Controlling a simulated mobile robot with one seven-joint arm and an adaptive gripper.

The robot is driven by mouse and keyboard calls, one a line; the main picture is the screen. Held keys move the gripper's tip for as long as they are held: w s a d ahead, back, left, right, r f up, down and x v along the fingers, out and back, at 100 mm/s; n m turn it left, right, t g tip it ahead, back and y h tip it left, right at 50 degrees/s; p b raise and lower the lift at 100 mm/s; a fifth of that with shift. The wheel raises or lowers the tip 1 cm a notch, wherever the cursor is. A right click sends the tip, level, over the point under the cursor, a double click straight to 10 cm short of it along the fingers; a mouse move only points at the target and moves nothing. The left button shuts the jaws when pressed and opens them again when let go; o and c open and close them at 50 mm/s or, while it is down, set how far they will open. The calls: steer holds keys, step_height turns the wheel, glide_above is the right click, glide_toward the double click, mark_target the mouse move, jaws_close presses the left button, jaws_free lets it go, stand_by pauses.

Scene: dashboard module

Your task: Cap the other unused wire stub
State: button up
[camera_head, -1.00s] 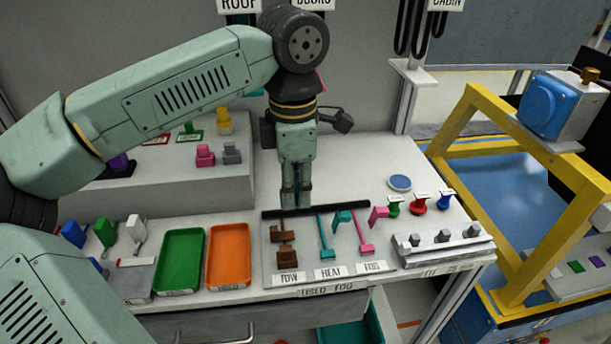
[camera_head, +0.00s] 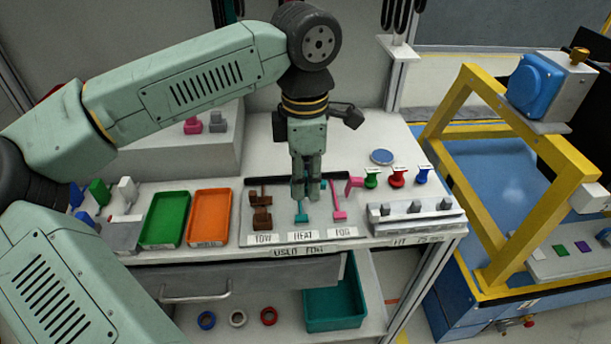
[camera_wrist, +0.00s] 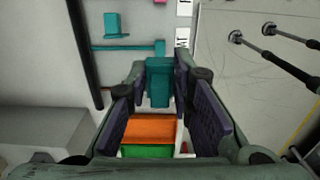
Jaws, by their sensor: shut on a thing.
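My gripper (camera_head: 305,190) points down over the HEAT column of the wire board. In the wrist view, my gripper (camera_wrist: 162,88) is shut on a teal block (camera_wrist: 159,83). Whether this block is joined to the teal wire (camera_wrist: 125,48) is not clear. In the head view a teal wire end (camera_head: 302,217) shows just below the fingers. A second teal block (camera_wrist: 112,25) sits beside the wire. The FOG column has a pink wire (camera_head: 338,203) with a pink block (camera_head: 354,184) near it. The TOW column has brown connectors (camera_head: 261,214).
A green tray (camera_head: 146,238) and an orange tray (camera_head: 192,236) lie left of the board. Green, red (camera_head: 397,179) and blue pegs and a grey fixture (camera_head: 415,221) stand on the right. A black bar (camera_wrist: 84,60) runs behind the wires.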

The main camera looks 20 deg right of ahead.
mark_target(305, 217)
steer(key=shift+f+b, duration=2.55)
steer(key=shift+f, duration=0.35)
steer(key=shift+f+b, duration=1.2)
steer(key=shift+b, duration=0.2)
steer(key=shift+r, duration=0.15)
steer(key=shift+r+p, duration=0.6)
steer(key=shift+r, duration=0.2)
steer(key=shift+f+b, duration=0.95)
steer(key=shift+b, duration=0.1)
stand_by(1.3)
steer(key=o, duration=0.8)
